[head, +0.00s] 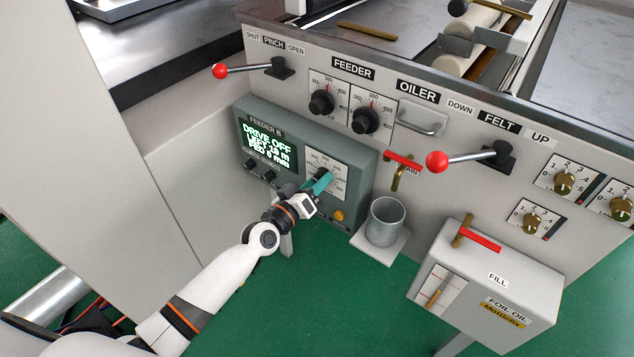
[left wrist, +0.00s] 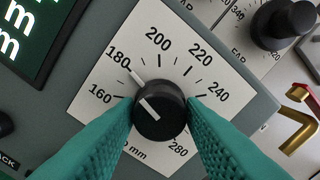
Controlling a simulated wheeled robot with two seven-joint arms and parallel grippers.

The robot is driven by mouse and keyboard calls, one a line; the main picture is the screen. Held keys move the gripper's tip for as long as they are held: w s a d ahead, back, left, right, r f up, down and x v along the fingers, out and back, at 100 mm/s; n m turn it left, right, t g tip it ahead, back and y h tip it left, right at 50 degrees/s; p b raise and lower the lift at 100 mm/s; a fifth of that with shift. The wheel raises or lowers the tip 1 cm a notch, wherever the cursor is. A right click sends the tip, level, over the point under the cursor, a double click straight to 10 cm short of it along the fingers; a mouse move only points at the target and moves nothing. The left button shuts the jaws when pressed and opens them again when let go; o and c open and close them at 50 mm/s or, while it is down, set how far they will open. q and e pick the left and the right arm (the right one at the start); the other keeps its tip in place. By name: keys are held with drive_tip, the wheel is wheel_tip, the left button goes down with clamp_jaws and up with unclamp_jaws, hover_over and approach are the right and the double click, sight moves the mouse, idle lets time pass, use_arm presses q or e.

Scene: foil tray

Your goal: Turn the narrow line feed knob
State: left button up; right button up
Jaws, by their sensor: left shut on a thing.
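A black round knob (left wrist: 160,122) with a white mark sits on a white dial plate (left wrist: 150,35) in the left wrist view. The dial reads from 160 to 280 with "mm" below, and a white line on it points near 180. My left gripper (left wrist: 159,108) has teal fingers on both sides of the knob and is shut on it. In the head view, my left gripper (head: 319,181) is at the dial plate (head: 339,183) on the grey-green Feeder B box (head: 350,155), and its fingers largely hide the knob. My right gripper is not in view.
The box has a lit display (head: 268,147) reading DRIVE OFF, small black knobs and an orange button (head: 338,215). Two feeder knobs (head: 322,102) are above. A red-handled tap (head: 402,160), grey cup (head: 386,221) and red-ball lever (head: 437,162) stand to the right.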

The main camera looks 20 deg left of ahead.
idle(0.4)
use_arm(q)
drive_tip(key=o, duration=1)
drive_tip(key=v, duration=1.2)
